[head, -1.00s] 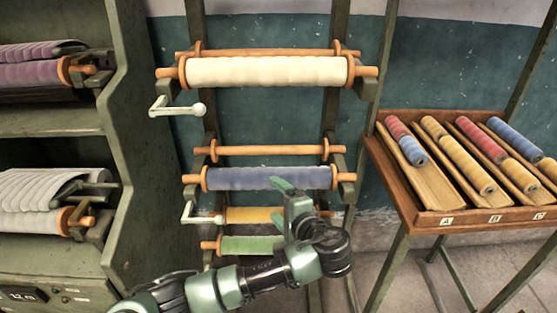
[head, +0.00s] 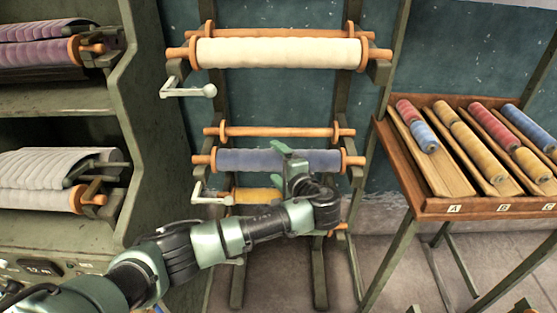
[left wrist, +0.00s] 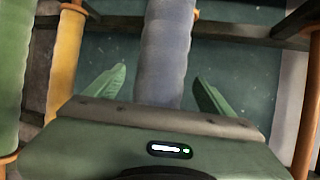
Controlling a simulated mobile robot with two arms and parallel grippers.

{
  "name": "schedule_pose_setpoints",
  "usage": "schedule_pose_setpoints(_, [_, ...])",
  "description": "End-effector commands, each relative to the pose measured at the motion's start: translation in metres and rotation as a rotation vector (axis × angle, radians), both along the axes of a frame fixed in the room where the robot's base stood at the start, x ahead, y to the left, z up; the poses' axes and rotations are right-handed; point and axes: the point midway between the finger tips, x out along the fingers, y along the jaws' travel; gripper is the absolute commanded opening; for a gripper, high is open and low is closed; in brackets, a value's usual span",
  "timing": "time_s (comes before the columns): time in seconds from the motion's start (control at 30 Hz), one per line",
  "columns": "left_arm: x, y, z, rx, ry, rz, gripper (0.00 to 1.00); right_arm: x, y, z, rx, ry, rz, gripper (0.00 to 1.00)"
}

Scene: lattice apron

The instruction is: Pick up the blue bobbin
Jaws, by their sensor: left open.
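A long blue roll (head: 235,160) with orange end flanges lies level in the rack, below an orange bar. My left gripper (head: 288,162) is open in front of its right part and hides some of it. In the left wrist view the blue roll (left wrist: 165,50) runs between the two spread green fingers (left wrist: 160,82), with a gap on each side.
A cream roll (head: 280,52) hangs above and a yellow roll (head: 257,195) below; a green roll (left wrist: 15,75) shows in the wrist view. White crank handles (head: 190,90) stick out at the rack's left. A green shelf unit (head: 150,130) stands left, the wooden tray (head: 440,207) right.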

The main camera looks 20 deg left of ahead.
Motion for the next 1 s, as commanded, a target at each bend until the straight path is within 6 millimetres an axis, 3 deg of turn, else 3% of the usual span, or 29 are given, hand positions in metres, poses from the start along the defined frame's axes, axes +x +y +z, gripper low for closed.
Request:
schedule_pose_setpoints(0.03, [0.000, 0.000, 0.000, 0.000, 0.000, 0.000, 0.83, 0.000, 0.000, 0.000, 0.000, 0.000, 0.000, 0.36])
schedule_pose_setpoints(0.33, [0.000, 0.000, 0.000, -0.001, 0.001, 0.000, 0.00, 0.000, 0.004, 0.000, 0.005, -0.001, -0.001, 0.36])
schedule_pose_setpoints(0.67, [0.000, 0.000, 0.006, -0.002, -0.004, 0.001, 0.00, 0.000, 0.006, 0.000, 0.007, 0.001, -0.002, 0.36])
schedule_pose_setpoints(1.0, [0.000, 0.000, 0.067, -0.003, -0.008, 0.000, 0.00, -0.001, 0.005, -0.005, 0.006, 0.001, -0.001, 0.36])
